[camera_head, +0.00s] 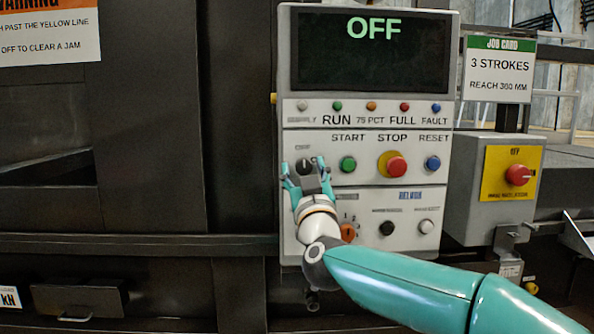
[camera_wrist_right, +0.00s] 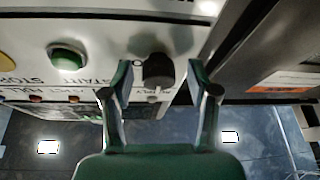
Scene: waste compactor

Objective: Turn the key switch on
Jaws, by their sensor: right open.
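The key switch (camera_head: 304,165) is a small black knob on the left of the control panel (camera_head: 368,178), left of the green START button. It also shows as a dark knob in the right wrist view (camera_wrist_right: 158,71). My right gripper (camera_head: 304,170) is open, with its two fingers on either side of the knob. In the wrist view the gripper (camera_wrist_right: 160,80) shows gaps between the knob and both fingers. The display (camera_head: 371,52) above reads OFF. My left gripper is not in view.
The START button (camera_head: 348,164), red STOP button (camera_head: 396,166) and blue RESET button (camera_head: 432,163) sit right of the knob. An orange selector (camera_head: 348,232) is below, close beside my right wrist. A red isolator knob (camera_head: 517,175) sits on a yellow plate at right.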

